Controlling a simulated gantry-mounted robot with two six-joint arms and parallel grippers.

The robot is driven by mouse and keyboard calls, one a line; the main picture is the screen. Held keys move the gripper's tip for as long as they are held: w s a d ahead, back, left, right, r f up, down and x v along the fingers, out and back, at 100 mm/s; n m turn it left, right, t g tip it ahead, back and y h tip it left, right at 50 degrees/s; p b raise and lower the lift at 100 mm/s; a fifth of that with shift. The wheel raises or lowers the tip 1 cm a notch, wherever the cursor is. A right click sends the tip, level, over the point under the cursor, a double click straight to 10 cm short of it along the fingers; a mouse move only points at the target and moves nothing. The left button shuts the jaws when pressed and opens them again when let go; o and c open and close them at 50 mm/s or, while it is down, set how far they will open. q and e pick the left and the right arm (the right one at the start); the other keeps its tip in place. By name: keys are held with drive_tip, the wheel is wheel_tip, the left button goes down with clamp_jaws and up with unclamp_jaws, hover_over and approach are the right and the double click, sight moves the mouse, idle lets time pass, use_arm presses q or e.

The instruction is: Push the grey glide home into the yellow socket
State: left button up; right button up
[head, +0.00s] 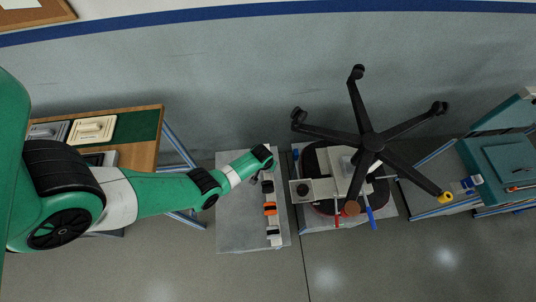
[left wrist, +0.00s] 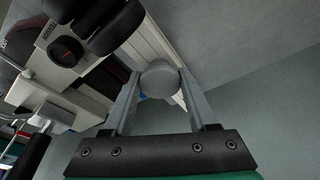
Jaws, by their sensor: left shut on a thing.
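The grey glide (left wrist: 160,82) is a round grey piece between the two fingers of my left gripper (left wrist: 160,76) in the left wrist view. The gripper is shut on it. In the head view my left wrist is above the grey bench, and the fingers and glide are mostly hidden there. The yellow socket (head: 446,197) is at the end of the lower right leg of the black chair base (head: 372,141). It is well to the right of my left gripper, with a wide gap between. My right gripper is in neither view.
A grey bench (head: 232,225) bears a white strip with an orange block (head: 270,209) and black blocks. Beside it stands a fixture holding the chair base, with red and blue handles (head: 371,218). A teal machine (head: 505,163) stands at the right. Chair legs stick out between gripper and socket.

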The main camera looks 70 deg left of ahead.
use_arm(q)
drive_tip(key=shift+r+p, duration=1.75)
drive_tip(key=shift+r, duration=0.05)
wheel_tip(320, 180, up, 4)
drive_tip(key=p, duration=0.4)
drive_tip(key=shift+r, duration=0.1)
